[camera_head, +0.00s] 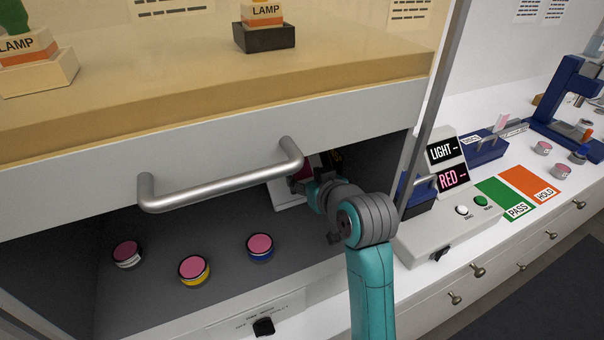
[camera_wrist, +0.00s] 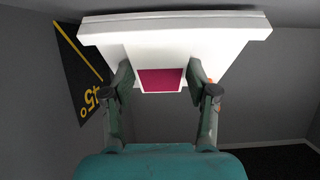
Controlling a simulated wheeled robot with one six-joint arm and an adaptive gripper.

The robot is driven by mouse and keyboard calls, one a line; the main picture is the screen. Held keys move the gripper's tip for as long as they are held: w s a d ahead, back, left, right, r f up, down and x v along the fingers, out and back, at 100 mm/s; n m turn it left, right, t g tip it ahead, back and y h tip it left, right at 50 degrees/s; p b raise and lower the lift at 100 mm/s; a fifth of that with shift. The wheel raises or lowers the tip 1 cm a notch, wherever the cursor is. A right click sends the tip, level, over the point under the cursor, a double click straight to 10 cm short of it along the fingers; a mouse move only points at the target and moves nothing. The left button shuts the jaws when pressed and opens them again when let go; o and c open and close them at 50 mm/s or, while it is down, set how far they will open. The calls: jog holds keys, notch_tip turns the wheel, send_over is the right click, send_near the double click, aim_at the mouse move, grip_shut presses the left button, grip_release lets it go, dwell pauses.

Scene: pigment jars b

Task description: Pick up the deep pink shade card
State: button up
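The deep pink shade card (camera_wrist: 160,80) shows in the wrist view as a small panel at the front of a white stand (camera_wrist: 175,27). My gripper (camera_wrist: 160,72) has its two fingers apart, one on each side of the card. Small gaps seem to separate the fingers from the card's edges; I cannot tell whether either touches the stand. In the head view, my gripper (camera_head: 312,192) reaches into the dark booth, beside the white stand (camera_head: 290,197). The card shows there as a dark pink patch (camera_head: 301,172), partly hidden by my gripper.
Three pink-topped jars (camera_head: 127,253) (camera_head: 194,269) (camera_head: 260,247) stand on the booth floor. A silver handle (camera_head: 222,186) crosses the raised front panel above. A black 45° sign (camera_wrist: 82,82) is beside the stand. A LIGHT/RED display box (camera_head: 450,165) stands outside, right.

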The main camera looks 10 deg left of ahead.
jog(key=shift+c, duration=1)
jog(key=shift+s+a+r, duration=0.1)
jog(key=shift+a+r, duration=0.1)
jog(key=shift+r, duration=0.3)
notch_tip(320, 180, up, 6)
jog(key=shift+f, duration=0.15)
jog(key=s+a, duration=1.1)
jog(key=a, duration=0.5)
